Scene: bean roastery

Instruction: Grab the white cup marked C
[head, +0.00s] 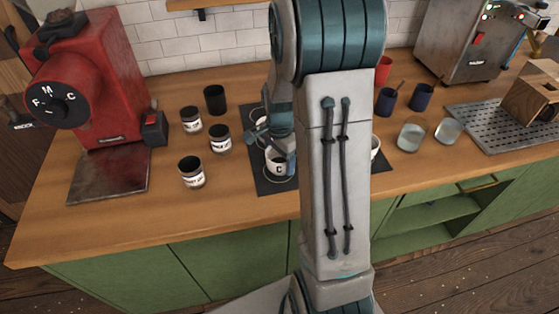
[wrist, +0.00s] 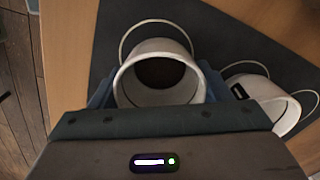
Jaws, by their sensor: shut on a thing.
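The white cup marked C (head: 279,170) stands on a dark mat (head: 273,187) on the wooden counter. My gripper (head: 277,150) is at the cup from above, with its fingers on the cup's sides. In the wrist view the cup (wrist: 158,80) sits between my two gripper fingers (wrist: 160,92), which are shut on it. I look into its dark inside. In the head view my arm mostly hides that second cup (head: 375,147).
Several dark jars with white labels (head: 220,139) stand left of the mat. A red grinder (head: 98,85) is at far left. Two glasses (head: 410,136) and dark blue cups (head: 421,98) stand to the right, near a perforated metal tray (head: 490,128).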

